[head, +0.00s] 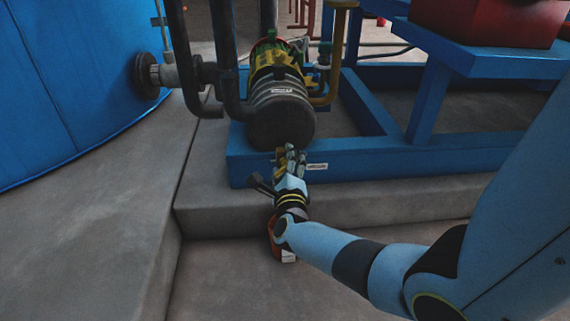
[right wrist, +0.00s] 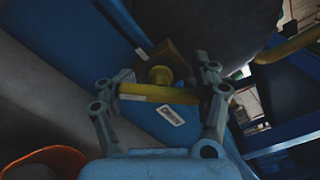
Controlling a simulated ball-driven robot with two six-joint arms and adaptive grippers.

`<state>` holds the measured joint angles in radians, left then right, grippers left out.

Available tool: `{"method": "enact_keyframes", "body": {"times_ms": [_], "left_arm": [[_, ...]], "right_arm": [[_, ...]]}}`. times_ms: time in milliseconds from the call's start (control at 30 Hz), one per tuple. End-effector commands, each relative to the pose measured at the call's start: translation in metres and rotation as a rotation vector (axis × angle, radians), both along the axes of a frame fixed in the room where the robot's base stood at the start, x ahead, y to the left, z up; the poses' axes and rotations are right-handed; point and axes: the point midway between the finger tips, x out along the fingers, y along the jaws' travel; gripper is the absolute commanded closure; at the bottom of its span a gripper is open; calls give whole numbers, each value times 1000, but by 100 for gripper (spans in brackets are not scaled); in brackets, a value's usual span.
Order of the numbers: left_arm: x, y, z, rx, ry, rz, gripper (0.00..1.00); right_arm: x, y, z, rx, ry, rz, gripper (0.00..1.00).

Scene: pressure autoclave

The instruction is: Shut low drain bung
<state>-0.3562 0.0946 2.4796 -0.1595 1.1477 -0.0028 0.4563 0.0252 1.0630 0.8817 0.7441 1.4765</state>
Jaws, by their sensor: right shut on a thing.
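The low drain bung shows as a yellow bar handle (right wrist: 160,94) with a round yellow knob (right wrist: 160,75) behind it in the right wrist view. It sits low, just under the dark grey cylindrical vessel (head: 280,122), in front of the blue frame. My right gripper (head: 289,155) is at the bung in the head view. In the right wrist view my right gripper (right wrist: 160,92) has its two fingers shut on the yellow bar, one at each end. In the head view the fingers hide most of the bung. My left gripper is not in view.
A blue skid frame (head: 370,153) with a white label stands on a concrete step (head: 400,198). Dark pipes (head: 228,60) rise left of the vessel. A large blue tank (head: 60,90) fills the left. The concrete floor (head: 110,240) at front left is clear.

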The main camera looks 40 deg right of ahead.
Motion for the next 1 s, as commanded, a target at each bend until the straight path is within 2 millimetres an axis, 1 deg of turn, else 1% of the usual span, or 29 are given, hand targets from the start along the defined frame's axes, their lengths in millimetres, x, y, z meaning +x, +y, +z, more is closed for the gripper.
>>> {"method": "enact_keyframes", "body": {"times_ms": [33, 600, 800, 1000], "left_arm": [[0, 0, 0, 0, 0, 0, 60], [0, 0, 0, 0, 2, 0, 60], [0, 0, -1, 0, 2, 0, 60], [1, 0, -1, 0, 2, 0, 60]], "right_arm": [[-2, 1, -2, 39, -18, 0, 70], [-2, 2, -3, 482, -289, -2, 70], [-2, 2, -3, 594, -357, -3, 70], [-2, 2, -3, 666, -401, -3, 70]]}}
